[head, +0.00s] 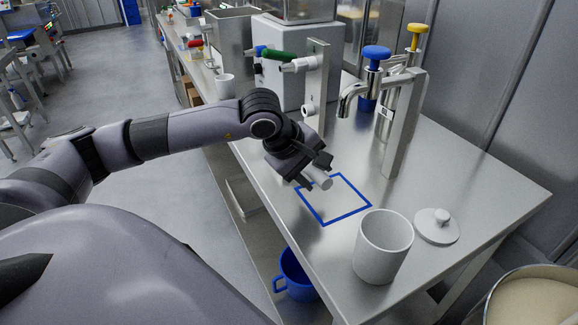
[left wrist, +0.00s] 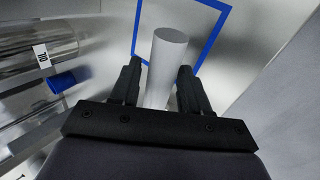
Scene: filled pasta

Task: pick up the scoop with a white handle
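A pale grey-white cylinder, which looks like the scoop's white handle (head: 321,180), shows at the tip of my left gripper (head: 308,182), above or at the upper left of the blue square outline on the steel counter. In the left wrist view the white handle (left wrist: 168,60) lies between the two dark fingers of my left gripper (left wrist: 159,72). The fingers stand apart, with a narrow gap seen beside the handle. The scoop's bowl is hidden. My right gripper is out of view.
A white canister (head: 383,250) and its lid (head: 436,227) stand at the near right of the counter (head: 440,170). Taps with blue (head: 377,52) and yellow (head: 417,30) knobs rise behind. A post (head: 318,80) with green and white handles is farther back.

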